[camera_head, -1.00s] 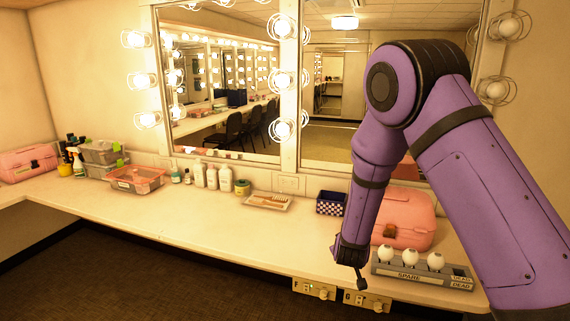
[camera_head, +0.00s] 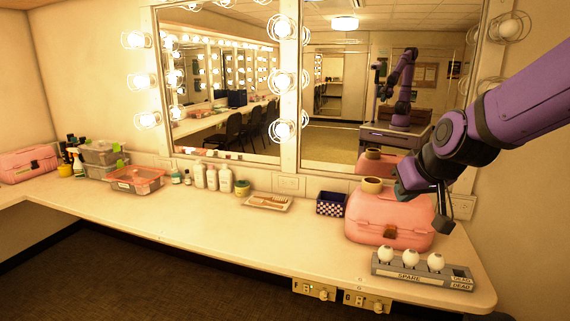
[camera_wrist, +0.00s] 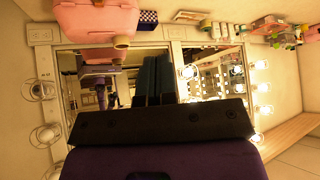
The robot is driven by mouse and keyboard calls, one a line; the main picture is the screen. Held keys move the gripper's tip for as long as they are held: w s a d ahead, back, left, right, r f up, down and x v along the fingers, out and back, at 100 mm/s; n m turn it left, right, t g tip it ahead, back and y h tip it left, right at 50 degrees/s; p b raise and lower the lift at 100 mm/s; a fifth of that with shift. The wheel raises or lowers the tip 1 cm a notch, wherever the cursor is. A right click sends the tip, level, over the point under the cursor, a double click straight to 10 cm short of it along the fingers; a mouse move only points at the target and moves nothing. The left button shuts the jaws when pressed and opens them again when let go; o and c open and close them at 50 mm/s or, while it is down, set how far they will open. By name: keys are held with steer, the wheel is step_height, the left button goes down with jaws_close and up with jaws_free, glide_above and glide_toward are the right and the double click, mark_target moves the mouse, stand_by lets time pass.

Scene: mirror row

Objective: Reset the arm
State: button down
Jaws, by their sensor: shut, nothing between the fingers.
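My purple arm reaches in from the right in the head view. It is bent at a dark joint, and my gripper (camera_head: 402,192) hangs in front of the right mirror, above the pink case (camera_head: 388,222). The gripper is small and partly merged with the dark wrist in that view. In the wrist view my gripper's dark fingers (camera_wrist: 157,62) stand close together in front of the mirror, with nothing seen held. A grey bulb tray (camera_head: 420,273) marked SPARE and DEAD sits at the counter's right front, with three white bulbs (camera_head: 410,259) standing in it.
A tan roll (camera_head: 372,185) rests on the pink case. A checkered box (camera_head: 331,203), a brush tray (camera_head: 268,203), bottles (camera_head: 212,178) and a clear pink bin (camera_head: 137,180) line the counter (camera_head: 230,225). Lit caged bulbs (camera_head: 283,79) edge the mirrors. The counter's front middle is clear.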

steer(key=s+d+r+m+g+h, duration=0.1)
steer(key=s+d+r, duration=0.1)
steer(key=s, duration=0.9)
steer(key=s+d+r+m+g, duration=0.1)
steer(key=s+d+r, duration=0.2)
steer(key=s, duration=0.8)
steer(key=shift+s+d+r+h, duration=0.35)
steer(key=shift+d+h, duration=0.05)
steer(key=shift+d, duration=0.15)
